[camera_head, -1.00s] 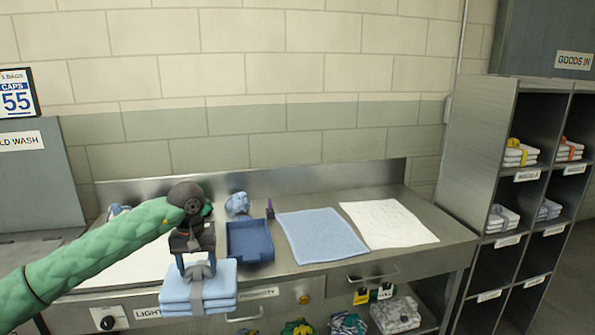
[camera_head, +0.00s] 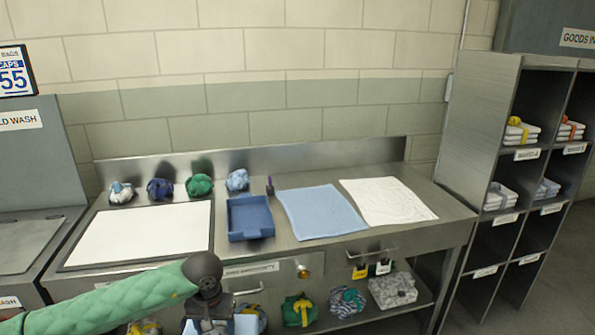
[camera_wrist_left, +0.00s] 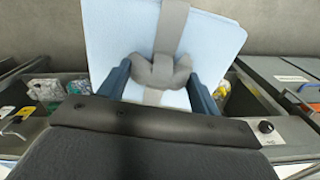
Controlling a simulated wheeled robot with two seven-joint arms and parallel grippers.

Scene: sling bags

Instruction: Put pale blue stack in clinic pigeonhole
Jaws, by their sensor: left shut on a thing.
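The pale blue stack (camera_wrist_left: 110,45) is folded cloth with a grey band and knot around it. It fills the upper middle of the left wrist view. My left gripper (camera_wrist_left: 161,88) is shut on it at the knot, one dark blue finger on each side. In the head view the left gripper (camera_head: 209,318) is at the bottom edge, in front of the bench, and only slivers of the stack show beside it. The pigeonhole rack (camera_head: 477,130) stands at the right. Its labels are too small to read surely, so I cannot tell which hole is the clinic one. My right gripper is not in view.
The upper holes hold banded stacks, such as a yellow-banded one (camera_head: 520,132); lower holes look empty. The steel bench (camera_head: 290,254) carries a white board (camera_head: 150,232), a blue tray (camera_head: 250,217), a blue cloth (camera_head: 320,211), a white cloth (camera_head: 388,201) and several bundles. Bundles lie on its undershelf.

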